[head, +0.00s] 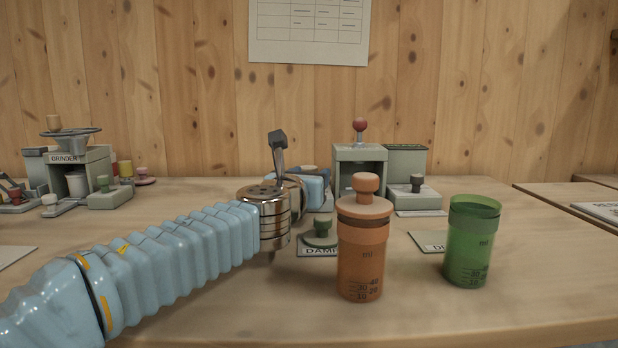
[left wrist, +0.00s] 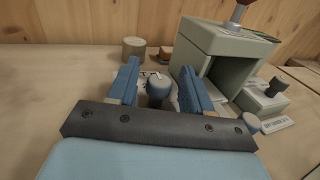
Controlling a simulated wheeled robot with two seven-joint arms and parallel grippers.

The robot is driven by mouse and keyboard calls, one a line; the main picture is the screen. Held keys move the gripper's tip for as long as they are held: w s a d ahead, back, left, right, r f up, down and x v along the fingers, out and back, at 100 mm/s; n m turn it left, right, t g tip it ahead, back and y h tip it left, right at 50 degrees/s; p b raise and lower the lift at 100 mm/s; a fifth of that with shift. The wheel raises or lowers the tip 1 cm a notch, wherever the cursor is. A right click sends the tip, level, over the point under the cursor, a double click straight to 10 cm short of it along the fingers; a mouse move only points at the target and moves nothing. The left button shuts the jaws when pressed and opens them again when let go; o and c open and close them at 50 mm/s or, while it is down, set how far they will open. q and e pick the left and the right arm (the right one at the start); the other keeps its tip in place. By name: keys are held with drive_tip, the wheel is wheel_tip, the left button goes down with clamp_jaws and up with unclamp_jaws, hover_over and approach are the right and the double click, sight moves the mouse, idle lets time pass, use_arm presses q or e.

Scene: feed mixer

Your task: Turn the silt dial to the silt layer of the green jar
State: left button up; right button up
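The green jar (head: 470,250) stands upright at the right of the table in the head view, with "ml" and graduation marks near its base. I cannot make out a clear silt layer through its wall. My left gripper (head: 312,190) reaches over the table to the left of the machine. In the left wrist view its blue fingers (left wrist: 160,72) are apart, one on each side of a round grey-blue knob (left wrist: 158,92). Contact is not clear. A pale plate with dark marks shows behind the knob; whether this is the silt dial cannot be read. My right gripper is not in view.
An orange lidded jar (head: 362,260) stands left of the green one. A grey machine (head: 360,155) with a red-topped lever stands behind. A dark-knobbed block (head: 415,197) is right of it. The grinder (head: 75,170) is far left. The right front tabletop is clear.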

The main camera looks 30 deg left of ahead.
use_arm(q)
drive_tip(key=r+p, duration=0.2)
drive_tip(key=r, duration=0.1)
drive_tip(key=r+p, duration=0.1)
drive_tip(key=shift+s+d+r+p, duration=0.15)
drive_tip(key=shift+s+r+p, duration=0.1)
drive_tip(key=shift+r+p, duration=0.15)
drive_tip(key=s+d+r+p, duration=0.6)
drive_tip(key=s+d+r, duration=0.1)
drive_tip(key=s, duration=0.4)
drive_tip(key=shift+s+r, duration=0.25)
drive_tip(key=shift+r, duration=0.35)
